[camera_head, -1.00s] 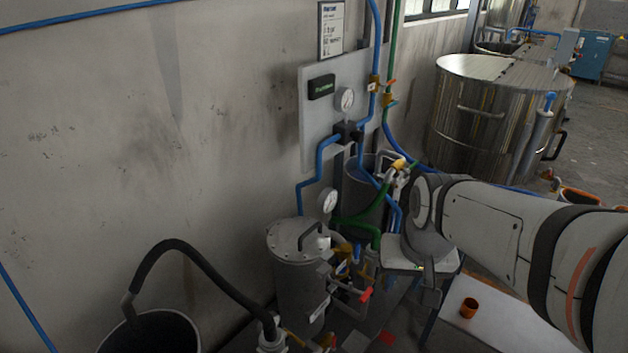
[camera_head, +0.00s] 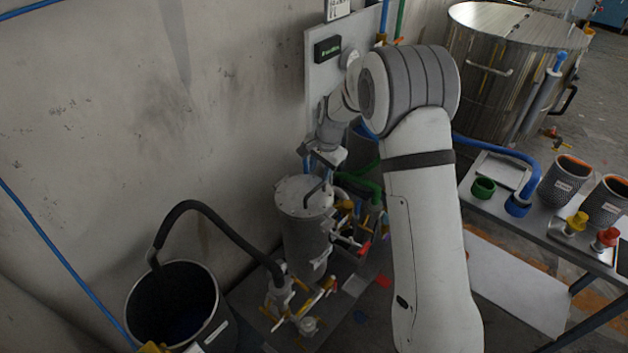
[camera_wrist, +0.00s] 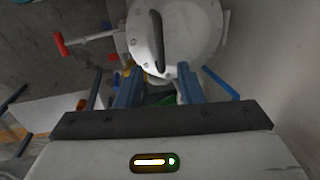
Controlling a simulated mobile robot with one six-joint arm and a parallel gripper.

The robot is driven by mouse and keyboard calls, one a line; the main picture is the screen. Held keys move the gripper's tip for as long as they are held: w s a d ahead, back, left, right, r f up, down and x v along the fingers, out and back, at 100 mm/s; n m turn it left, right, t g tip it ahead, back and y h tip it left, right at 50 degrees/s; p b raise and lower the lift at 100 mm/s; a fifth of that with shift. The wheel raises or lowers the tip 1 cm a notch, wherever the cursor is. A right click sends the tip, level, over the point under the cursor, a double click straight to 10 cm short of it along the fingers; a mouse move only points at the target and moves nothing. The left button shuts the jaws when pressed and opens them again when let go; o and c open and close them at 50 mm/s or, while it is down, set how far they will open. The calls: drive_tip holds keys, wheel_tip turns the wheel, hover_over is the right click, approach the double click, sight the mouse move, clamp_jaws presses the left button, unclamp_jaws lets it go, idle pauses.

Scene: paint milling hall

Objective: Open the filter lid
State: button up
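The filter (camera_head: 305,245) is an upright grey metal cylinder by the wall. Its round flat lid (camera_head: 290,196) is down on top and has bolts around its rim. My gripper (camera_head: 318,165) is just above the lid near the handle. In the wrist view my gripper (camera_wrist: 158,84) has its two fingers apart with nothing between them, pointing at the handle. I cannot tell exactly how far the handle is from the fingertips.
A red-handled valve (camera_wrist: 62,44) and yellow valves stand beside the filter. A black bucket (camera_head: 178,305) with a black hose (camera_head: 215,222) is at the lower left. A table (camera_head: 540,225) with cups is at the right. A panel (camera_head: 318,85) is on the wall behind.

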sight(315, 189)
drive_tip(key=f, duration=0.2)
drive_tip(key=f+p, duration=0.1)
drive_tip(key=f, duration=0.2)
drive_tip(key=w+a+f, duration=0.1)
drive_tip(key=f, duration=0.1)
drive_tip(key=shift+a+f+p, duration=0.1)
drive_tip(key=shift+f+p, duration=0.2)
drive_tip(key=shift+c, duration=0.2)
clamp_jaws()
